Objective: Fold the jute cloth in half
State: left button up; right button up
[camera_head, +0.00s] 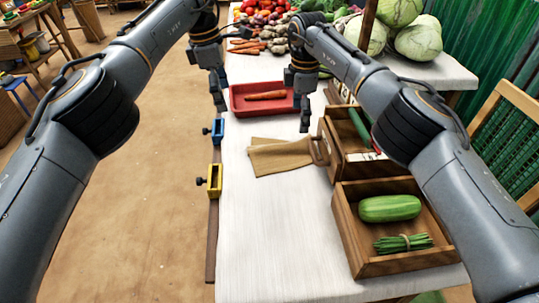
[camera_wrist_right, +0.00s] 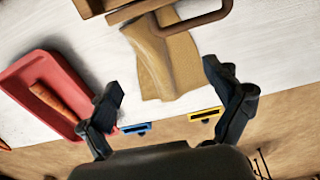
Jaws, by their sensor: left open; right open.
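The tan jute cloth (camera_head: 275,157) lies on the white table beside the wooden crates. In the right wrist view the cloth (camera_wrist_right: 165,62) has a raised ridge along one side, and one end reaches under the crate's handle. My left gripper (camera_head: 217,98) is open, off the table's left edge beside the red tray. My right gripper (camera_head: 304,115) is open and empty above the table, beyond the cloth. In the right wrist view my right gripper (camera_wrist_right: 165,95) has its fingers spread, with the cloth between and beyond them.
A red tray (camera_head: 237,108) holding a carrot stands beyond the cloth. Wooden crates (camera_head: 345,230) with vegetables line the right side. A blue clamp (camera_head: 217,131) and a yellow clamp (camera_head: 215,180) sit on the left edge. The near left table area is clear.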

notch_tip(320, 180, up, 6)
jog(key=p, duration=0.4)
jog(key=shift+f+p, duration=0.25)
jog(key=shift+p, duration=0.15)
jog(key=shift+r, duration=0.1)
notch_tip(320, 180, up, 7)
jog(key=shift+r, duration=0.15)
